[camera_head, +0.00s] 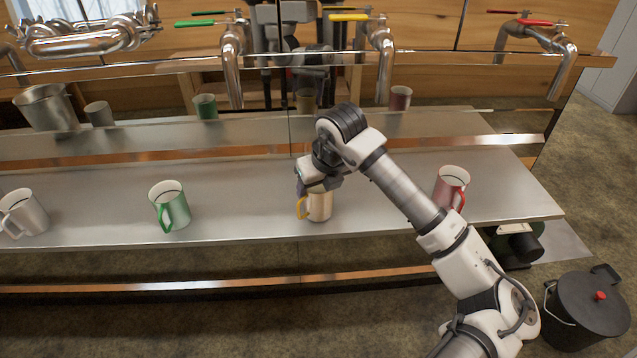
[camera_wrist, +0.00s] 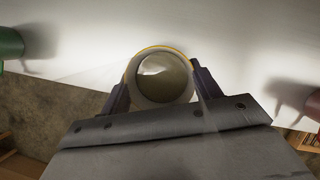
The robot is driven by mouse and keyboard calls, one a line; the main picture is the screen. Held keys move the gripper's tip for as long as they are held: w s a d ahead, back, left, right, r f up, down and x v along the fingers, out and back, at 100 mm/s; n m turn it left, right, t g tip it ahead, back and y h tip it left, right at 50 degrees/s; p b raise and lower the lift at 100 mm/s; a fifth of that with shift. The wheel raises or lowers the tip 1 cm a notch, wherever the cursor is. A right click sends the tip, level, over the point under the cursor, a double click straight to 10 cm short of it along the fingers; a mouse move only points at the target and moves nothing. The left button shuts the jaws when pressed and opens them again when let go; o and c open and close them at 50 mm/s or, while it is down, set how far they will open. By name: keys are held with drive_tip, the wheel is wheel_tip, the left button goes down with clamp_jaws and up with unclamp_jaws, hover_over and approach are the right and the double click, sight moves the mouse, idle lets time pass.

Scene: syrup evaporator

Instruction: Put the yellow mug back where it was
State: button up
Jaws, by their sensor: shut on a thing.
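The yellow mug (camera_head: 319,207) is a pale metal cup with a yellow handle on its left side. It is upright at the front part of the steel shelf (camera_head: 245,205), between the green mug and the red mug. My gripper (camera_head: 318,185) is above it with its fingers around the upper part. In the wrist view my gripper (camera_wrist: 160,90) has one finger on each side of the yellow mug (camera_wrist: 163,98), shut on it. The mug's opening faces the camera and looks empty. Whether its base touches the shelf I cannot tell.
The green mug (camera_head: 171,209) stands to the left and the red mug (camera_head: 453,187) to the right. A plain mug (camera_head: 24,215) is at far left. Taps with green, yellow (camera_head: 348,17) and red handles hang above the back. A black lidded pot (camera_head: 588,305) is at lower right.

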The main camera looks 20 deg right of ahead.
drive_tip(key=shift+f, duration=0.15)
drive_tip(key=o, duration=1.3)
drive_tip(key=shift+o, duration=0.2)
drive_tip(key=shift+r, duration=0.3)
drive_tip(key=shift+s+r, duration=0.2)
drive_tip(key=shift+r, duration=0.1)
drive_tip(key=b+v, duration=0.2)
drive_tip(key=v, duration=0.9)
drive_tip(key=shift+b, duration=0.3)
